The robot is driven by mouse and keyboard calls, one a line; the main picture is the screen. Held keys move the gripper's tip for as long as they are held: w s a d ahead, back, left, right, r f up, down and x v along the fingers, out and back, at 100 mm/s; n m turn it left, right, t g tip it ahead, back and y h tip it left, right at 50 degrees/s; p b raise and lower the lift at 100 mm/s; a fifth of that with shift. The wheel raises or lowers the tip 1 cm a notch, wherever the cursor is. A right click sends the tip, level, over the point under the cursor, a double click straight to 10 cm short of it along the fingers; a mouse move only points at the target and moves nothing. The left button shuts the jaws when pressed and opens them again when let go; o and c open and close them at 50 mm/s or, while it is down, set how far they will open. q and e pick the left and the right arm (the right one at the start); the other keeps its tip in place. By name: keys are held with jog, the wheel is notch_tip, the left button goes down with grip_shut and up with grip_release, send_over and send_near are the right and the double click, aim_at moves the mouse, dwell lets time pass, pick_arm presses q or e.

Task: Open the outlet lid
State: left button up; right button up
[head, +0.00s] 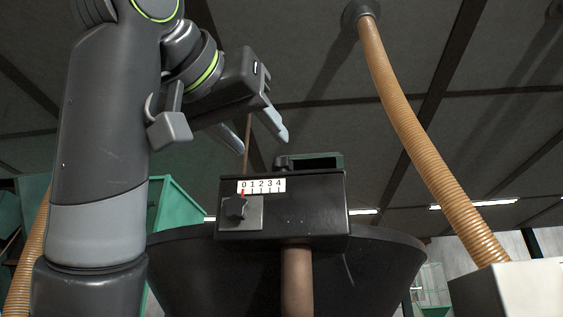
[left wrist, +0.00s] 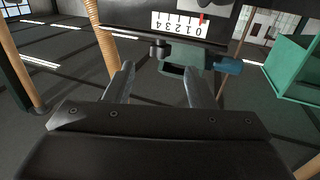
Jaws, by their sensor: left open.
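A black box (head: 310,205) with a 0 to 4 scale and a dark knob (head: 236,207) stands above a wide dark bowl-shaped body (head: 385,264). On its top sits a dark green-grey piece (head: 325,161), which may be the outlet lid; its state is hard to tell. In the left wrist view the scale (left wrist: 179,24) appears upside down, beside a grey-green fitting (left wrist: 196,56) with a blue end (left wrist: 228,66). My left gripper (head: 262,144) is open and empty, above the box and to the upper left of the green-grey piece, apparently apart from it.
A ribbed tan hose (head: 425,145) hangs from the ceiling on the right. A green bin (head: 175,208) stands behind on the left. A thin brown rod or cord (head: 248,150) rises above the box, close to the left gripper. A pale block (head: 520,290) is at lower right.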

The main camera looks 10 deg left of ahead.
aim_at(277, 161)
pick_arm(q)
jog(key=shift+w+d+r+p, duration=0.15)
jog(key=shift+w+d+p, duration=0.05)
jog(key=shift+w+p, duration=0.3)
jog(key=shift+w+d+r+p, duration=0.15)
jog(key=shift+w+p, duration=0.25)
jog(key=shift+w, duration=0.2)
jog(key=x, duration=0.2)
jog(key=p+x, duration=0.1)
jog(key=x, duration=0.1)
jog(key=p+x, duration=0.1)
jog(key=x, duration=0.1)
jog(key=shift+w+f, duration=0.2)
jog(key=shift+f, duration=0.1)
pick_arm(e)
jog(key=r, duration=0.3)
jog(key=d+r, duration=0.1)
jog(key=shift+s+r, duration=0.15)
jog(key=shift+r, duration=0.25)
jog(key=shift+a, duration=0.1)
pick_arm(q)
jog(key=c, duration=0.9)
grip_shut()
pick_arm(e)
jog(key=shift+a, duration=0.2)
